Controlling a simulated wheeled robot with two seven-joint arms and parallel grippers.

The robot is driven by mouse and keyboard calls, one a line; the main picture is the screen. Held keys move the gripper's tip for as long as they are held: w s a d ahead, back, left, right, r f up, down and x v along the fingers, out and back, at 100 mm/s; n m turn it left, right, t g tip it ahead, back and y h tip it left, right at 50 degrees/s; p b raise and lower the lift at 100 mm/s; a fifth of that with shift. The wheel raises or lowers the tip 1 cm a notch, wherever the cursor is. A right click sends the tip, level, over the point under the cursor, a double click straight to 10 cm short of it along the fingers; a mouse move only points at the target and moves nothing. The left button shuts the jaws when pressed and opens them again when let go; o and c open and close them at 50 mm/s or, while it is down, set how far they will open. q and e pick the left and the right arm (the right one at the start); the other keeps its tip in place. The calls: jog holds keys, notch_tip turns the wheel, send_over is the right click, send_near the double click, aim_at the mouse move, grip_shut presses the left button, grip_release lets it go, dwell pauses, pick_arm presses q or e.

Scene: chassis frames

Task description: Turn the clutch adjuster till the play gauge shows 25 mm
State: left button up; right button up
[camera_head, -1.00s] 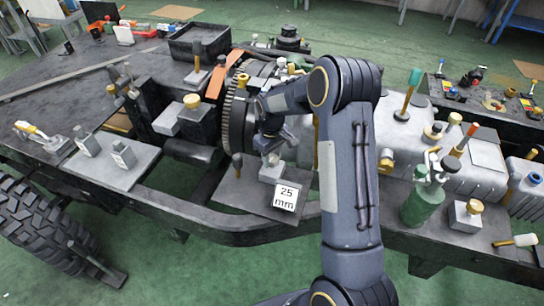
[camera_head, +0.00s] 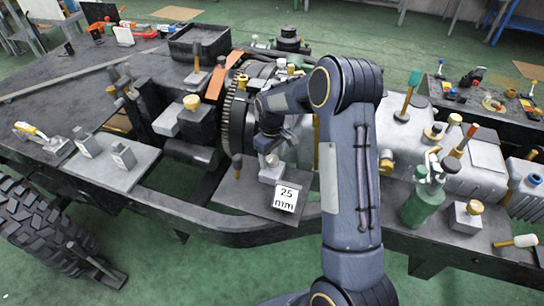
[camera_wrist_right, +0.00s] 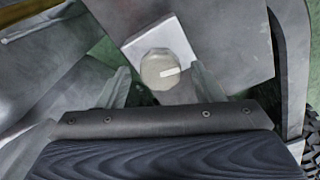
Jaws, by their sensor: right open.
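The clutch adjuster appears to be the round, faceted grey knob (camera_wrist_right: 160,70) with a white pointer mark, on a pale block. In the head view the right gripper (camera_head: 272,145) is above the block. My left gripper is not in view.
A toothed flywheel (camera_head: 235,120) stands just left of my right gripper. A grey plate (camera_head: 110,165) with small blocks lies at left. A green bottle (camera_head: 422,205) and a brass-knobbed block (camera_head: 466,216) stand at right. The black tyre (camera_head: 40,235) is at lower left.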

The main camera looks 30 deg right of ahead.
aim_at(272, 158)
notch_tip(272, 158, up, 7)
jog(key=shift+r, duration=0.15)
dwell(0.5)
